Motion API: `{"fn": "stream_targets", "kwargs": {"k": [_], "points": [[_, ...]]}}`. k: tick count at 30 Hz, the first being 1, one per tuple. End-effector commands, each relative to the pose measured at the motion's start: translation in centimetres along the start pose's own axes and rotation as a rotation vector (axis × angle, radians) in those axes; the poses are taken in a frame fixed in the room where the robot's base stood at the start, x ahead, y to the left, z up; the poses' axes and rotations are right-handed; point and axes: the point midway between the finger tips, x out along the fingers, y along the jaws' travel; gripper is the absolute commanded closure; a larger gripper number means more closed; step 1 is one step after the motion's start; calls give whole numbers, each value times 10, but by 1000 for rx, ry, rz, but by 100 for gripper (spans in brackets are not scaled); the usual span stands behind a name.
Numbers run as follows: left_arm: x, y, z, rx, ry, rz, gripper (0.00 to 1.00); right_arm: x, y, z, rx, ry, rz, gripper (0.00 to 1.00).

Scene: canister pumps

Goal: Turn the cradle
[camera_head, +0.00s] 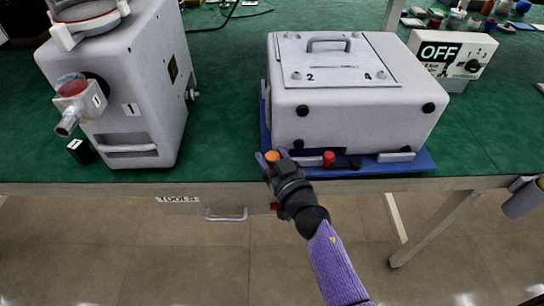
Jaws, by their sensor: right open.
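I cannot tell for certain which part is the cradle. A white ring-shaped holder with arms (88,20) sits on top of the tall grey machine (150,70) at the left, cut off by the top edge. A grey box-shaped unit (350,118) with a handled lid marked 2 stands on a blue base (424,160) at the centre. My right gripper (272,157) is open at the base's front left corner, its fingers around or just in front of an orange knob (272,156); contact is unclear. My left gripper is not in view.
A control box (440,50) reading OFF, with a black dial, stands behind right. A red knob (329,158) is on the base's front. A drawer labelled TOOLS (180,199) is under the green table (225,85). Small items crowd the back right. Green surface between the machines is clear.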

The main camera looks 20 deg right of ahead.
Motion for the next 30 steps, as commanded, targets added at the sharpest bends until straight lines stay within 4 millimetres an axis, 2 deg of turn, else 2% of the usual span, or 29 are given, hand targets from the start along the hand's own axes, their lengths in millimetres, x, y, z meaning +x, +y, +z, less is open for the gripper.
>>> {"fn": "stream_targets", "kwargs": {"k": [4,5,12,30], "points": [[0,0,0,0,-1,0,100,0,0,0,0,0,0,45],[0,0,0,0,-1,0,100,0,0,0,0,0,0,49],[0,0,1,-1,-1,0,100,0,0,0,0,1,0,100],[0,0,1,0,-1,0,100,0,0,0,1,1,0,100]]}}
